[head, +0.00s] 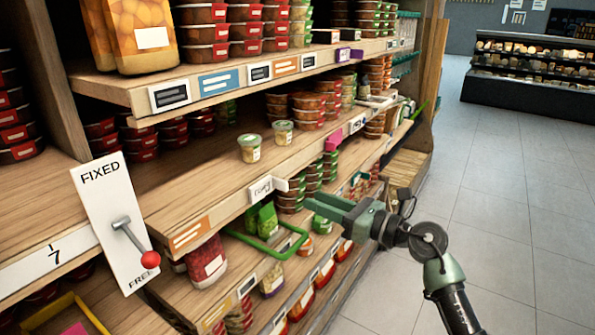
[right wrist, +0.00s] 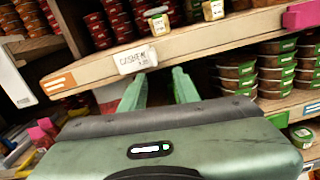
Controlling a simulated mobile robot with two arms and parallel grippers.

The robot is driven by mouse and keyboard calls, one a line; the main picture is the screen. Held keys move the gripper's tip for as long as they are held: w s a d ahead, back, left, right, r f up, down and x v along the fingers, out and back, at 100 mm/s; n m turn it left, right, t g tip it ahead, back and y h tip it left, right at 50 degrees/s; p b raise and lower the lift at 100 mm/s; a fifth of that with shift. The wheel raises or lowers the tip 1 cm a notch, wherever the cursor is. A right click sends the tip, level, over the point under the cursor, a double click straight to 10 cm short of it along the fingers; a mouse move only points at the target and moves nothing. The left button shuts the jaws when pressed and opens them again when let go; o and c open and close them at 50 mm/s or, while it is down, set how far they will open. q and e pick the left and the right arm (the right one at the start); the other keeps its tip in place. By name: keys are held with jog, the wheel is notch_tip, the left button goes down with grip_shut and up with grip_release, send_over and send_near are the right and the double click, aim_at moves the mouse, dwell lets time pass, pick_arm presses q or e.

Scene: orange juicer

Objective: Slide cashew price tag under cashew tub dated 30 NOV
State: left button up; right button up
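The white cashew price tag (head: 262,189) is at the front edge of the middle shelf; its word CASHEW reads in the right wrist view (right wrist: 137,60). Two small tubs with pale green lids stand on that shelf above it: a left tub (head: 250,149) and a right tub (head: 283,133). They also show in the right wrist view, the left tub (right wrist: 158,21) and the right tub (right wrist: 213,10). Their dates are too small to read. My right gripper (right wrist: 158,80) is open, its green fingers apart, just below and right of the tag. My left gripper is not in view.
A white FIXED panel with a red-knobbed lever (head: 150,260) stands at the left. A pink tag (head: 333,140) sticks out from the shelf edge to the right. Stacked tubs (right wrist: 237,75) fill the shelf below. The wood around the two tubs is mostly bare.

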aim_at(286, 183)
jog(key=shift+n, duration=0.8)
jog(key=a+r, duration=0.1)
jog(key=w+a+r, duration=0.1)
jog(key=a, duration=0.1)
jog(key=shift+a+r+p, duration=0.1)
jog(key=shift+r+p, duration=0.25)
jog(key=shift+p, duration=0.05)
jog(key=x, duration=0.4)
jog(key=shift+w+a+f+p, duration=0.15)
jog(key=shift+w+f+p, duration=0.15)
jog(key=shift+w, duration=0.05)
jog(key=c, duration=0.5)
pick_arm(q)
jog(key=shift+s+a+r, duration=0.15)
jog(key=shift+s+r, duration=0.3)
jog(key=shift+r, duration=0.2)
pick_arm(e)
grip_shut()
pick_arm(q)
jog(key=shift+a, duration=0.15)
